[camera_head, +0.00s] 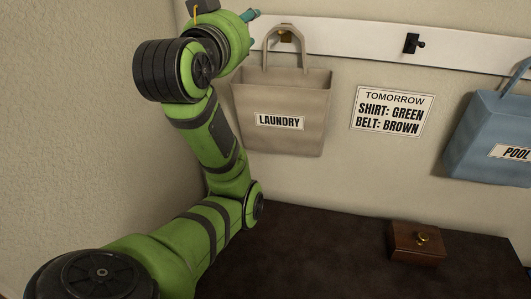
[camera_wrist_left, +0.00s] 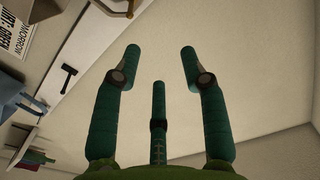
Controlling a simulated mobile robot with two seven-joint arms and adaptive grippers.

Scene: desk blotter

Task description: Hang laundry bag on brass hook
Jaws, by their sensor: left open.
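The beige laundry bag (camera_head: 285,88), labelled LAUNDRY, hangs upright against the wall in the head view. Its handle loop passes up around the brass hook (camera_head: 286,37) on the white rail and appears to rest on it. My left gripper (camera_head: 253,15) is just left of and above the handle, apart from it, with teal fingertips partly hidden behind the wrist. In the left wrist view the fingers of this gripper (camera_wrist_left: 160,62) are spread open with nothing between them. My right gripper is not in view.
A black hook (camera_head: 413,43) on the white rail (camera_head: 355,38) is empty. A blue POOL bag (camera_head: 490,135) hangs at the right. A sign (camera_head: 392,111) is on the wall between the bags. A small wooden box (camera_head: 416,243) stands on the dark desk (camera_head: 330,245).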

